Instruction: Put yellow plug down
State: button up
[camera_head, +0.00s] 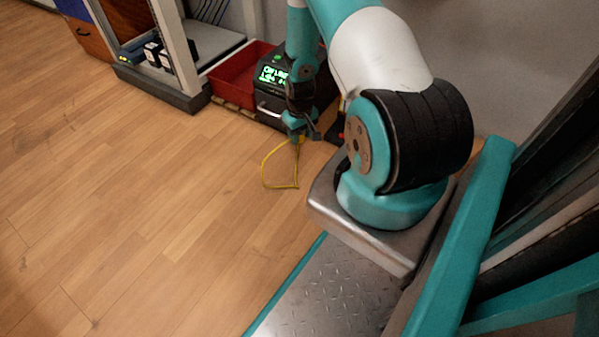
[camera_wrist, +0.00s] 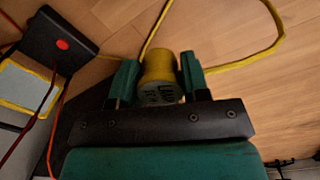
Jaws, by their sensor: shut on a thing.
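The yellow plug (camera_wrist: 158,70) is a short yellow cylinder with a printed grey end face, seen in the wrist view between the two green fingers of my gripper (camera_wrist: 160,78). The fingers are shut on it. A yellow cable (camera_wrist: 247,55) runs from it in a loop over the wooden floor. In the head view my gripper (camera_head: 297,132) is low beside the black device, and the yellow cable (camera_head: 264,168) hangs below it in a loop. The plug itself is too small to make out in the head view.
A black device (camera_head: 268,112) with a green display stands beside a red bin (camera_head: 238,76) and a rack (camera_head: 176,62). A black box (camera_wrist: 52,40) with a red button and red cables is left in the wrist view. Wooden floor (camera_head: 130,190) at left is clear.

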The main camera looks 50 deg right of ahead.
aim_at(300, 171)
notch_tip(300, 171, down, 16)
jog(key=b, duration=0.8)
jog(key=shift+f+b, duration=0.25)
jog(key=shift+b, duration=0.05)
jog(key=o, duration=1.2)
jog(key=shift+r, duration=0.1)
